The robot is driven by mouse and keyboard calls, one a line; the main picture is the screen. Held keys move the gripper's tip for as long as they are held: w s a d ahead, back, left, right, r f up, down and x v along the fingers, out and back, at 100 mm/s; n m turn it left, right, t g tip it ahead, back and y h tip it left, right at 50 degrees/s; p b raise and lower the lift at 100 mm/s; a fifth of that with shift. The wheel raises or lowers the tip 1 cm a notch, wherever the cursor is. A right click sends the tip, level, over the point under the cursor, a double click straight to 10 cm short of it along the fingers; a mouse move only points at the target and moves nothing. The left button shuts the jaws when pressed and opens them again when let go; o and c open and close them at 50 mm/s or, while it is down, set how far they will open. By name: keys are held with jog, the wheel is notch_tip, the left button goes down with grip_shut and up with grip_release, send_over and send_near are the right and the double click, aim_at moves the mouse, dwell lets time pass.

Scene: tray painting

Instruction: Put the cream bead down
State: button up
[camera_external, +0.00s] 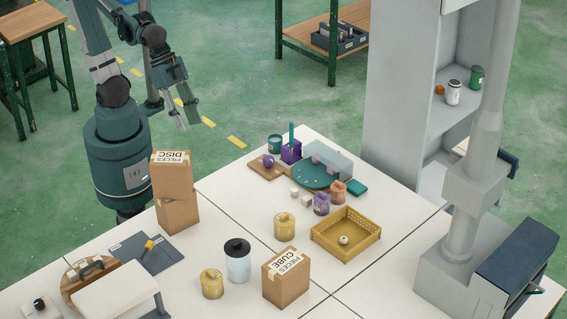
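A small round cream bead (344,240) with a dark spot lies inside the yellow crate (330,252), on the crate's floor. My gripper (197,125) is at the upper left, over the green floor and beyond the table's far left edge. Its two fingers are spread apart with nothing visible between them. It is well away from the bead and the crate.
Two pale cubes (307,201), a purple jar (321,204) and a yellow jar (285,226) stand near the crate. Cardboard boxes (286,277) (176,205) rise from the table. A teal round tray (315,178) lies behind. The table's middle left is clear.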

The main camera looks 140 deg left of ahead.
jog(key=s+d+f+m+t, duration=0.1)
jog(key=s+f, duration=0.3)
jog(key=s, duration=0.4)
jog(key=shift+s+d+f+m, duration=0.4)
jog(key=shift+d+m, duration=0.3)
jog(key=shift+m, duration=0.2)
jog(key=shift+o, duration=0.3)
jog(key=shift+w+a+r, duration=0.1)
